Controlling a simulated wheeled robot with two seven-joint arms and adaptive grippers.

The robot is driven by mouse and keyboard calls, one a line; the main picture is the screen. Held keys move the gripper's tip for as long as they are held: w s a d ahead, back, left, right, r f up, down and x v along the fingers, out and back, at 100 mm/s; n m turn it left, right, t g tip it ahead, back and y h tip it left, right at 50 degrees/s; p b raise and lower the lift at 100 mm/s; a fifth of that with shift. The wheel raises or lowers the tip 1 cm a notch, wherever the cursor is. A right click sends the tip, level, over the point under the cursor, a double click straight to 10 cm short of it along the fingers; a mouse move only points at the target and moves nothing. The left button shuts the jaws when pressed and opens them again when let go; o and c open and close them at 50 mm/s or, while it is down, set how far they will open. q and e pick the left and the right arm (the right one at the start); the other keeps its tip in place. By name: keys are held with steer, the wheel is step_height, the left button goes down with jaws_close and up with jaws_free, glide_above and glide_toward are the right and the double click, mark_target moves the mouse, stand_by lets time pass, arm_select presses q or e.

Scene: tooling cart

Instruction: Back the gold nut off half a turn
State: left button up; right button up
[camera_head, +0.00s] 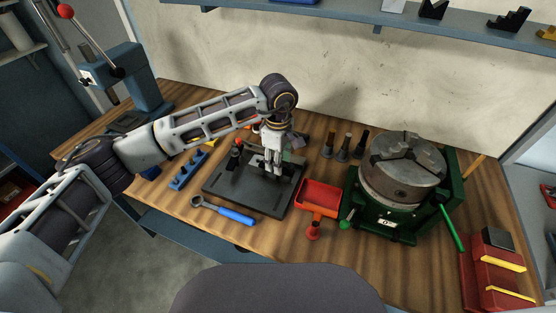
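No gold nut can be made out in the head view; my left gripper and its wrist cover part of the black plate (225,184) on the bench. My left gripper (273,171) comes in from the left and points down over the right half of this plate. Its pale fingers are small here, so I cannot tell whether they are apart or closed on something. A dark upright part with a red top (237,150) stands at the plate's back left. A wrench with a blue handle (236,215) lies in front of the plate. My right gripper is not in view.
A red tray (319,212) sits right of the plate. A chuck on a green base (403,168) stands farther right, with several dark upright pieces (343,147) behind the tray. A blue rack (186,175) lies left. Bare wood (285,248) shows along the front.

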arm_select(q)
steer(key=shift+f, duration=0.35)
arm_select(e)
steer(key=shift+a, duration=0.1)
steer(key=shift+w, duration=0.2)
arm_select(q)
jaws_close()
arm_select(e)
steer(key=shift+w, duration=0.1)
